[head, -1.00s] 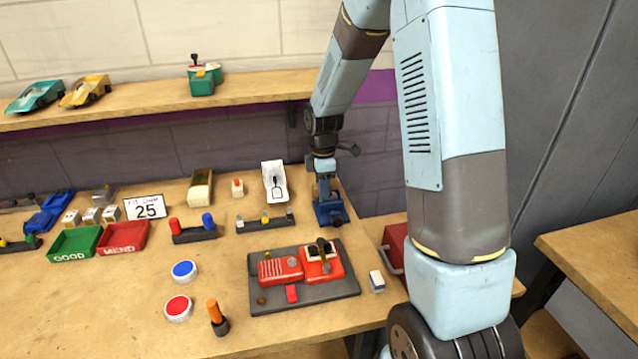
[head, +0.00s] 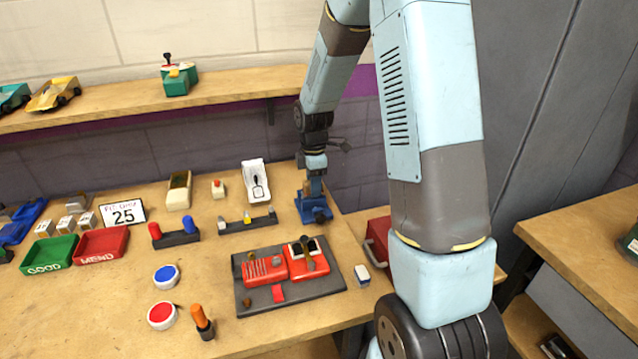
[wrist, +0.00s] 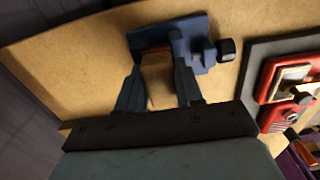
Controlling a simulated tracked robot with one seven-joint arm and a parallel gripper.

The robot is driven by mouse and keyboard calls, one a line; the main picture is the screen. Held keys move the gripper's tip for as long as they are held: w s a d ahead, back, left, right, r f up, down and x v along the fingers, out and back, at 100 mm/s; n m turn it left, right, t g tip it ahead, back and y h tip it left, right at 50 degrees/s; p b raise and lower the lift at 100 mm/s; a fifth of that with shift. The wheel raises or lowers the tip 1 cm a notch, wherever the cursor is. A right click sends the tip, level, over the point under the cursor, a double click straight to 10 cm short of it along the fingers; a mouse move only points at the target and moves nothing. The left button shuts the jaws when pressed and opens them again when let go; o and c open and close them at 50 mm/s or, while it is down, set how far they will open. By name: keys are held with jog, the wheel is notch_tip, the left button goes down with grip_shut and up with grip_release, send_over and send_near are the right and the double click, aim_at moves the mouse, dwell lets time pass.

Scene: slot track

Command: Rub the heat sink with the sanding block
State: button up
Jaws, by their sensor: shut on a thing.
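My gripper (wrist: 158,62) is at the back right of the bench, beside the blue vise (head: 314,208). Its two fingers stand apart around a tan block, which I take for the sanding block (wrist: 158,88); its far end is hard to make out. The vise (wrist: 190,42) lies just beyond the fingertips in the wrist view, and I cannot tell whether they touch. What looks like the heat sink is the ribbed red part (head: 264,269) on the dark mat (head: 300,294), in front of my gripper and to its left.
A red part with a dark lever (head: 308,258) adjoins the ribbed one. A small white block (head: 362,275) lies right of the mat. The front-left bench is clear.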

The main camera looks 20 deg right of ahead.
jog(key=shift+a, duration=1.85)
jog(key=shift+a+r, duration=0.15)
jog(key=shift+a, duration=0.1)
notch_tip(320, 180, up, 8)
jog(key=shift+s+d, duration=0.1)
